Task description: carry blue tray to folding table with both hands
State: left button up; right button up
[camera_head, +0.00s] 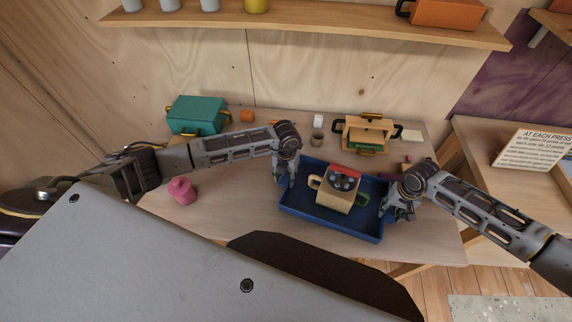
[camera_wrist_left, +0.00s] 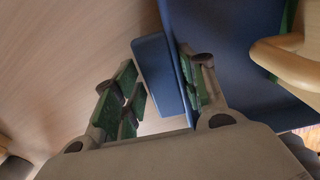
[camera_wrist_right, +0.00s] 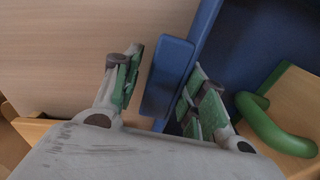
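The blue tray (camera_head: 300,202) lies on the light wooden table (camera_head: 228,218), near its front right. A tan box-like container (camera_head: 334,197) with a red and dark top stands in it, with one tan and one green handle. My left gripper (camera_head: 287,184) is at the tray's left end. In the left wrist view its open fingers straddle the blue end grip (camera_wrist_left: 158,75), with a gap on the left. My right gripper (camera_head: 397,208) is at the right end. In the right wrist view its open fingers straddle the other grip (camera_wrist_right: 166,78). Which table is the folding one is unclear.
A second wooden table (camera_head: 478,170) with a sign (camera_head: 532,150) is at the right. A shelf (camera_head: 310,27) runs above.

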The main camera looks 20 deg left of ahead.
pick_arm(q)
jog(key=shift+o, duration=0.6)
pick_arm(e)
jog(key=shift+o, duration=0.6)
pick_arm(q)
jog(key=shift+d, duration=0.15)
pick_arm(e)
jog(key=shift+a, duration=0.15)
pick_arm(q)
jog(key=shift+r, duration=0.1)
jog(key=shift+r, duration=0.15)
notch_tip(320, 180, up, 12)
jog(key=shift+f, duration=0.2)
pick_arm(e)
jog(key=shift+a, duration=0.1)
jog(key=shift+r, duration=0.2)
notch_tip(320, 180, up, 12)
jog(key=shift+f, duration=0.15)
jog(key=shift+s, duration=0.1)
dwell(0.4)
